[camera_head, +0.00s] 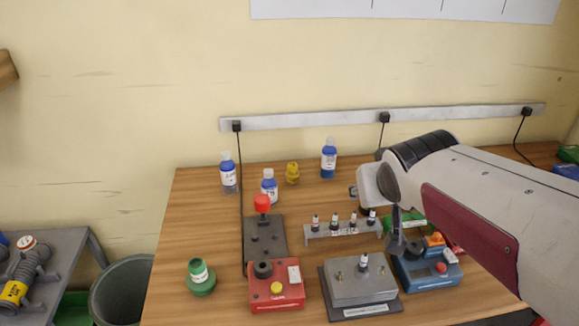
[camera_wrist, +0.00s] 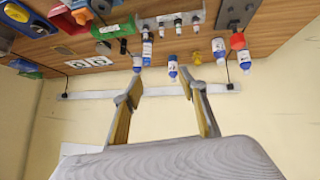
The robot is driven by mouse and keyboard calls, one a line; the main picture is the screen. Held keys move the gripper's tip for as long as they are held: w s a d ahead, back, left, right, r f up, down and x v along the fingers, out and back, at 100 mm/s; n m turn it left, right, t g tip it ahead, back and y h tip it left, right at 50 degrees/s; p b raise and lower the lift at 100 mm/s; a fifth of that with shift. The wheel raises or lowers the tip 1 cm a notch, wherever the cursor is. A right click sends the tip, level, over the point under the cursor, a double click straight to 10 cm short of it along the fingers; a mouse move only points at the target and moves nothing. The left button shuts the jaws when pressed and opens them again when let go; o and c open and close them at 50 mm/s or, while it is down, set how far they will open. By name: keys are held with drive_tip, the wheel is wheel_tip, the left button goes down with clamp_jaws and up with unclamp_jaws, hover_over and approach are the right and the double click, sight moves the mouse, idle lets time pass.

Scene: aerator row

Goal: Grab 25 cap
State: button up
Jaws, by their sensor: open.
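No marking "25" is legible, so I cannot tell which cap is meant. Several small dark vials with light tops, among them a vial (camera_head: 335,223), stand in a grey rack (camera_head: 318,236) at mid-table in the head view. Another small vial (camera_head: 364,262) stands on a grey metal block (camera_head: 350,287) in front. My gripper (camera_head: 397,242) is right of the rack, above the table, and partly hidden by its own wrist. In the wrist view my gripper (camera_wrist: 163,84) is open, with nothing between its fingers; a blue bottle (camera_wrist: 172,67) appears beyond the fingertips.
Blue-labelled bottles (camera_head: 228,174) and a yellow fitting (camera_head: 292,172) stand at the back. A red-knobbed plate (camera_head: 264,237), a red box (camera_head: 277,289), a blue box (camera_head: 428,272) and a green fitting (camera_head: 200,280) stand around.

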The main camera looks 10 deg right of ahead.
drive_tip(key=w+n+t, duration=0.1)
drive_tip(key=w+t, duration=0.1)
drive_tip(key=w, duration=1.1)
drive_tip(key=n+t+y, duration=0.2)
drive_tip(key=n+y, duration=0.1)
drive_tip(key=y, duration=0.2)
hover_over(295, 169)
drive_tip(key=s+d, duration=0.6)
drive_tip(key=s, duration=0.1)
wheel_tip(295, 169, down, 12)
drive_tip(key=r, duration=0.1)
drive_tip(key=a+f, duration=0.1)
drive_tip(key=f, duration=0.1)
drive_tip(key=w+a+f+y, duration=0.1)
drive_tip(key=f, duration=0.2)
drive_tip(key=w+a+f+n+y, duration=0.1)
drive_tip(key=f, duration=0.1)
drive_tip(key=shift+w+a+f+g, duration=0.1)
drive_tip(key=shift+w+f+g, duration=0.05)
drive_tip(key=shift+f+g, duration=0.2)
drive_tip(key=shift+a+f+y, duration=0.15)
drive_tip(key=shift+f+y, duration=0.25)
drive_tip(key=shift+f, duration=0.1)
drive_tip(key=shift+w, duration=0.1)
drive_tip(key=shift+x, duration=1.2)
drive_tip(key=shift+a+f, duration=0.1)
